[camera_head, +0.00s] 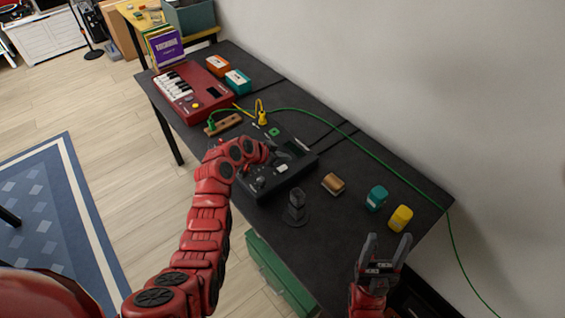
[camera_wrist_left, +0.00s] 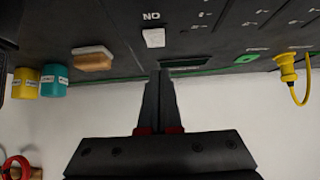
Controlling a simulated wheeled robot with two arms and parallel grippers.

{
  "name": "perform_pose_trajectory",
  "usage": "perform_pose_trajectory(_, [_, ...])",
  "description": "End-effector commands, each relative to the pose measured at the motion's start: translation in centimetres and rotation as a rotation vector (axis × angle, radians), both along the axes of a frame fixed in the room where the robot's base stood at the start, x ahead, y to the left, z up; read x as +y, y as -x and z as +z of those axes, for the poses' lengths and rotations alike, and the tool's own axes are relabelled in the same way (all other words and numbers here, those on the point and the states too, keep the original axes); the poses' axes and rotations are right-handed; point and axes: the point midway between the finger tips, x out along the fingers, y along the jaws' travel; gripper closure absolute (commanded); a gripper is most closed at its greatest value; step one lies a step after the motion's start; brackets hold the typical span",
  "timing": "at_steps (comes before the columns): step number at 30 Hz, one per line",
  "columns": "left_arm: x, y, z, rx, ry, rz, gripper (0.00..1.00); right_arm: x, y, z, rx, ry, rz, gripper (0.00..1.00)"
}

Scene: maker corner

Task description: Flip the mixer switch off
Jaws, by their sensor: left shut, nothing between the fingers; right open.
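The black mixer (camera_head: 262,184) stands on the dark table, and its panel fills the top of the left wrist view (camera_wrist_left: 225,35). A white switch (camera_head: 282,168) sits on the panel. In the left wrist view the switch (camera_wrist_left: 153,38) is beside lettering that appears upside down as "ON". My left gripper (camera_head: 283,154) is over the mixer, shut and empty. My right gripper (camera_head: 384,252) is open and empty over the table's near right end.
A yellow plug (camera_head: 262,118) and green cable (camera_head: 340,125) are behind the mixer. A wooden-topped block (camera_head: 333,184), teal jar (camera_head: 376,198) and yellow jar (camera_head: 400,218) stand to its right. A black stand (camera_head: 296,205) is in front. A red keyboard (camera_head: 193,93) is farther left.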

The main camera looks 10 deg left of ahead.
Motion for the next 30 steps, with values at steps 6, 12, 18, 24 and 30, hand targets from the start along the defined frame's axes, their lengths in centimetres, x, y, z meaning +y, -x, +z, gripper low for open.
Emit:
perform_pose_trajectory(6, [0.6,0.2,3.4,-0.005,-0.001,0.0,1.0,0.0,0.0,-1.0,0.0,0.0,0.0,0.39])
perform_pose_trajectory(12, [2.2,1.8,6.3,-0.004,-0.001,0.001,1.0,0.0,0.0,-2.1,0.0,0.0,0.0,0.39])
perform_pose_trajectory(18, [3.5,3.1,8.8,-0.005,0.0,0.002,1.0,0.0,0.0,-2.8,0.0,0.0,0.0,0.39])
perform_pose_trajectory(24, [4.0,3.7,9.6,0.002,-0.001,-0.001,1.0,0.0,0.0,-2.9,0.0,0.0,0.0,0.39])
perform_pose_trajectory(30, [4.0,3.7,9.7,0.002,-0.001,-0.001,1.0,0.0,0.0,-2.9,0.0,0.0,0.0,0.39])
